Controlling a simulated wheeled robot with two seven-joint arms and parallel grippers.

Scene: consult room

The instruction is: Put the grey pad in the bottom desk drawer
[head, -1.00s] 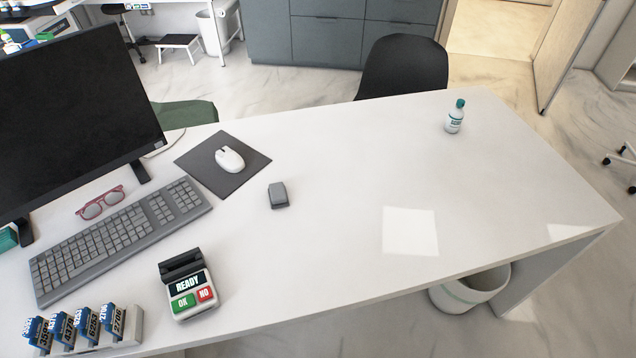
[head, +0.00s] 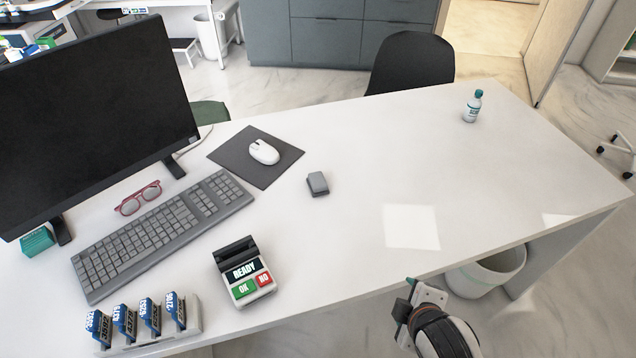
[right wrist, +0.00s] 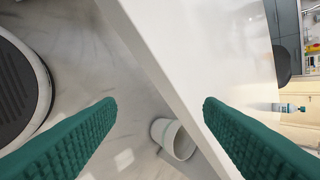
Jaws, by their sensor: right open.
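A small grey pad (head: 317,183) lies flat on the white desk (head: 350,240), to the right of the dark mouse mat. My right gripper (head: 407,314) is at the desk's near edge, well apart from the pad. In the right wrist view its two green ridged fingers (right wrist: 159,102) are spread wide with nothing between them. The desk's edge runs between and beyond them. My left gripper is not in view. No desk drawer can be made out in either view.
A mouse mat (head: 230,158) with a white mouse (head: 264,152), a keyboard (head: 165,235), red glasses (head: 138,198), a monitor (head: 95,115), a card terminal (head: 244,272) and a tag rack (head: 150,335) fill the left. A bottle (head: 472,107) stands far right. A bin (head: 485,275) sits below. The desk's right half is mostly clear.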

